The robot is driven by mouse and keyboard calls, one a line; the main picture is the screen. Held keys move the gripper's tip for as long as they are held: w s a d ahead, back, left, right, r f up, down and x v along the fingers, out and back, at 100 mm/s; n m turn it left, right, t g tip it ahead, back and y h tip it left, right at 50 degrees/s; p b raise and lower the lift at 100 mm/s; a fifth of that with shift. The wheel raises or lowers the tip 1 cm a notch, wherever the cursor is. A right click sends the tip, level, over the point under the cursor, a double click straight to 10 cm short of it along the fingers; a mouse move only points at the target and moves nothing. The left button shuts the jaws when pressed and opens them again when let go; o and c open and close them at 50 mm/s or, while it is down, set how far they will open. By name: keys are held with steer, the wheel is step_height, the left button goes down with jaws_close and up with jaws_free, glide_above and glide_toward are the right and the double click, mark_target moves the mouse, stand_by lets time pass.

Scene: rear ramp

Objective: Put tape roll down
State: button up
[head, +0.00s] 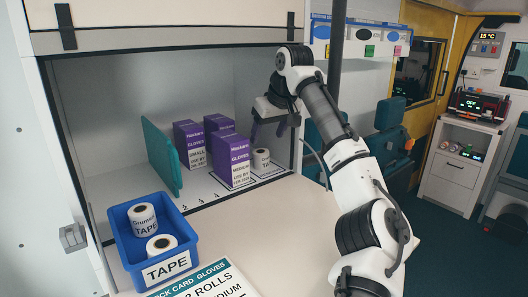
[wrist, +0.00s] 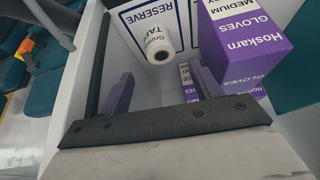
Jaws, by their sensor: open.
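A white tape roll (head: 261,160) stands on the shelf floor (head: 215,188) at the right, beside a purple gloves box.
Purple gloves boxes (head: 234,162) stand just left of the roll, close to my gripper. A teal divider (head: 161,156) stands further left. A blue bin (head: 155,246) labelled TAPE holds two tape rolls (head: 144,220). A stock card (head: 205,284) lies at the front.

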steer(key=shift+v, duration=1.65)
